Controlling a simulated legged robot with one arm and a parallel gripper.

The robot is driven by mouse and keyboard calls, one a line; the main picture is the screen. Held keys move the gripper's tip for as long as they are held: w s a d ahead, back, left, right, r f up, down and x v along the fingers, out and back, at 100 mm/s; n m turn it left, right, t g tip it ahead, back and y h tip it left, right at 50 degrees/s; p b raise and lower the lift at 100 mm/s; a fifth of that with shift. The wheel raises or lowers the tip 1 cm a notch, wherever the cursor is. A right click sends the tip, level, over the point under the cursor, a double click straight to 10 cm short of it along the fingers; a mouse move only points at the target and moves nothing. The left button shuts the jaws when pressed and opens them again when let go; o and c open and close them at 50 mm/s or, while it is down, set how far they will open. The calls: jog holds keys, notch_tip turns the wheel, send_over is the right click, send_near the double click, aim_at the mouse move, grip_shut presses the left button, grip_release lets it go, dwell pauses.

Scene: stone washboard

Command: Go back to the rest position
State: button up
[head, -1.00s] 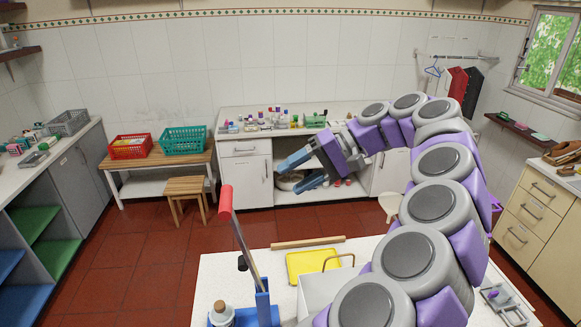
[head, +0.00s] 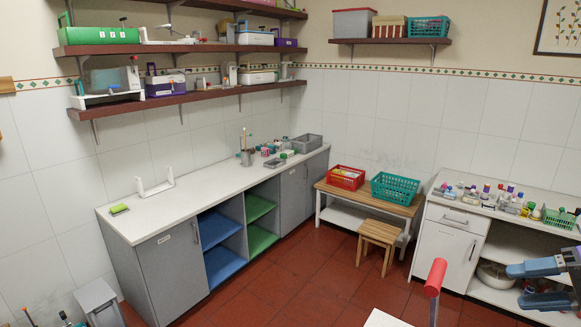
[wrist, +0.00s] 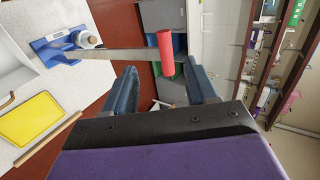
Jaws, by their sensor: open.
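My gripper (head: 518,285) shows at the right edge of the head view, with its two blue-grey fingers spread apart and nothing between them. In the wrist view my gripper (wrist: 162,88) is also open. A red handle (wrist: 166,52) on a long grey bar shows past the fingertips there, apart from them. The bar runs left to a blue stand (wrist: 62,50) on the white table. The red handle also stands upright low in the head view (head: 436,275). Most of my arm is out of the head view.
A long white counter (head: 215,180) runs along the left wall under loaded shelves. A wooden bench (head: 365,200) holds red and teal baskets, with a stool (head: 378,238) in front. A yellow tray (wrist: 32,118) lies on the white table. The red tiled floor (head: 270,295) is open.

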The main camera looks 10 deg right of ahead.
jog(key=w+a+f+n+g+b, duration=0.2)
jog(key=a, duration=0.6)
jog(key=w+a+f+n+g+b, duration=0.2)
jog(key=w+a+f, duration=0.1)
jog(key=a, duration=0.5)
jog(key=s+a+f+n+g+h+b, duration=0.3)
jog(key=a+f+b, duration=0.2)
jog(key=a+f, duration=0.6)
jog(key=s+a+f+g+h+b, duration=0.1)
jog(key=s+a+f+h+b, duration=0.1)
jog(key=s+f, duration=0.6)
jog(key=s+a+f+n+g+h+b, duration=0.1)
jog(key=s+a+f+h+b, duration=0.2)
jog(key=f, duration=0.8)
jog(key=s+b, duration=0.2)
jog(key=s, duration=0.2)
jog(key=shift+s+n+g, duration=0.3)
jog(key=shift+s+g, duration=0.1)
